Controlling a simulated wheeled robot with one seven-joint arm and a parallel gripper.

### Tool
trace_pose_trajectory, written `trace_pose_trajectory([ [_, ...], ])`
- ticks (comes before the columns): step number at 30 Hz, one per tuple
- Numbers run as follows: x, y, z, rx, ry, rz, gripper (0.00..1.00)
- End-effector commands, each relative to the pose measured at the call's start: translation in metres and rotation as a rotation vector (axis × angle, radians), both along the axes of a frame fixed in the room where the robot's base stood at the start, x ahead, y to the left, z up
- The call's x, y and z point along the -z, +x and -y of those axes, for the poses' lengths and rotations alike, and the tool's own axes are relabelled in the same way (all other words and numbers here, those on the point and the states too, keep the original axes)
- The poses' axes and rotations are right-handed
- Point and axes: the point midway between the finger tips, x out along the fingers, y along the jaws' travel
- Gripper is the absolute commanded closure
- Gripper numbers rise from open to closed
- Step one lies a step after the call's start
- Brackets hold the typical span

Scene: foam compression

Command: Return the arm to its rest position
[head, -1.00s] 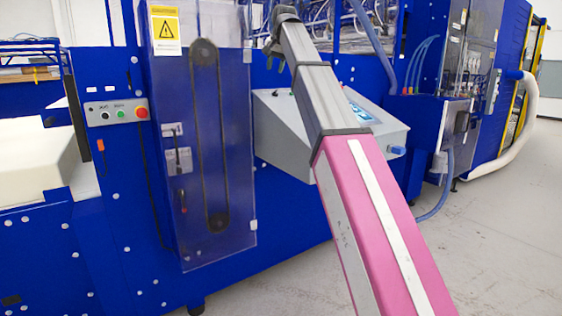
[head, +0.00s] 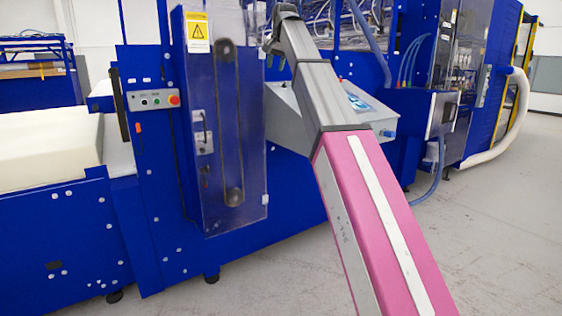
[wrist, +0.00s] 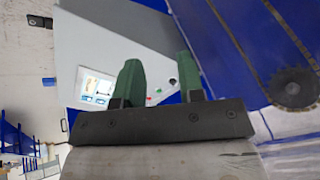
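My arm (head: 335,130), with pink and grey links, reaches up and away from the lower right in the head view. It stands in front of the blue machine (head: 150,215). Its far end is small near the top, and the finger state does not show there. In the wrist view my gripper (wrist: 160,66) has two green fingers, set apart with nothing between them. Behind the fingers is a grey control panel with a lit screen (wrist: 97,88). No contact with it is visible.
A white foam block (head: 50,152) lies on the machine at left. A clear-covered belt guard (head: 205,150) and a grey console (head: 290,118) stand left of and behind my arm. Open grey floor (head: 490,240) lies at right. A white hose (head: 510,115) curves down at far right.

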Motion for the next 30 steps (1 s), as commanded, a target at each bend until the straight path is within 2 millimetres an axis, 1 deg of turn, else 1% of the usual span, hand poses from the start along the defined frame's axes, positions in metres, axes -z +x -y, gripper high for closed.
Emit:
trace_pose_trajectory([
  [1,0.007,0.001,0.002,0.001,-0.002,-0.003,0.64],
  [8,0.041,0.005,0.009,-0.004,-0.014,-0.015,0.64],
  [14,0.084,0.008,0.018,-0.009,-0.029,-0.032,0.64],
  [17,0.113,0.009,0.024,-0.014,-0.039,-0.043,0.64],
  [20,0.151,0.008,0.032,-0.019,-0.052,-0.058,0.64],
  [21,0.17,0.007,0.037,-0.022,-0.059,-0.066,0.64],
  [23,0.199,0.005,0.045,-0.026,-0.068,-0.078,0.64],
  [24,0.218,0.003,0.049,-0.03,-0.075,-0.085,0.64],
  [26,0.246,0.0,0.056,-0.036,-0.085,-0.097,0.64],
  [27,0.265,-0.003,0.061,-0.039,-0.091,-0.106,0.64],
  [29,0.293,-0.008,0.069,-0.045,-0.1,-0.118,0.64],
  [30,0.311,-0.012,0.074,-0.049,-0.105,-0.125,0.64],
])
